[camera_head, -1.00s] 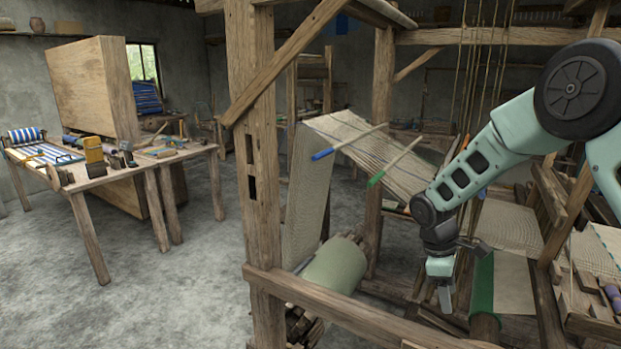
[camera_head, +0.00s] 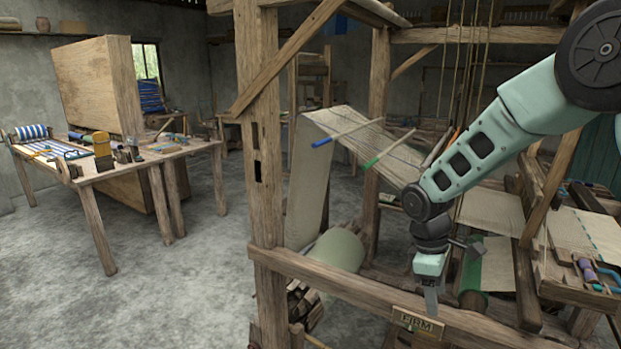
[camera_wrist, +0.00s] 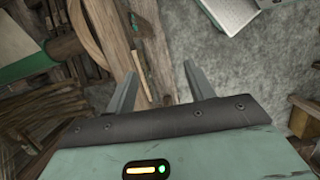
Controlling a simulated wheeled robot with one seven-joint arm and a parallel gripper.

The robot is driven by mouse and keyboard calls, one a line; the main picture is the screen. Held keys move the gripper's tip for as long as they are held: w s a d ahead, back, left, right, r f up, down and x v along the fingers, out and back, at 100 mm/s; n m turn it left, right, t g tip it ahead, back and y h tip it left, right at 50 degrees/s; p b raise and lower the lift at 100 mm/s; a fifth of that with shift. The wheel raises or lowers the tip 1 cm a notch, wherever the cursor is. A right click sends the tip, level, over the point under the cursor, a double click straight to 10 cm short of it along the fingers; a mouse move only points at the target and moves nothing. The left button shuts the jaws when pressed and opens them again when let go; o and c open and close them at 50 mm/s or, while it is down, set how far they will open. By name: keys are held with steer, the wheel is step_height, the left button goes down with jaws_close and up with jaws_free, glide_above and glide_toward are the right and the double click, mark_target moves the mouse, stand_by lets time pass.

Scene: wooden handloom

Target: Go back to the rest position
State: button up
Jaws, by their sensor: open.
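The wooden handloom (camera_head: 262,170) fills the middle and right.
A small lettered sign (camera_head: 418,322) sits on the rail (camera_head: 350,295) close below my gripper. A pale cloth roll (camera_head: 337,250) lies behind the rail. A worktable (camera_head: 105,178) with tools stands at left. The grey floor (camera_head: 170,300) between table and loom is clear.

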steer(key=s+a+r+m+y+b, duration=0.15)
steer(key=s+a+b, duration=0.25)
steer(key=s+a, duration=0.65)
steer(key=s+m+t+y+b, duration=0.1)
steer(key=s+b, duration=0.3)
steer(key=s, duration=1.4)
steer(key=shift+s+a+f+m+t, duration=0.2)
steer(key=shift+a+f+m+t, duration=0.1)
steer(key=shift+a+m, duration=0.2)
steer(key=shift+d+y, duration=0.1)
steer(key=shift+y, duration=0.15)
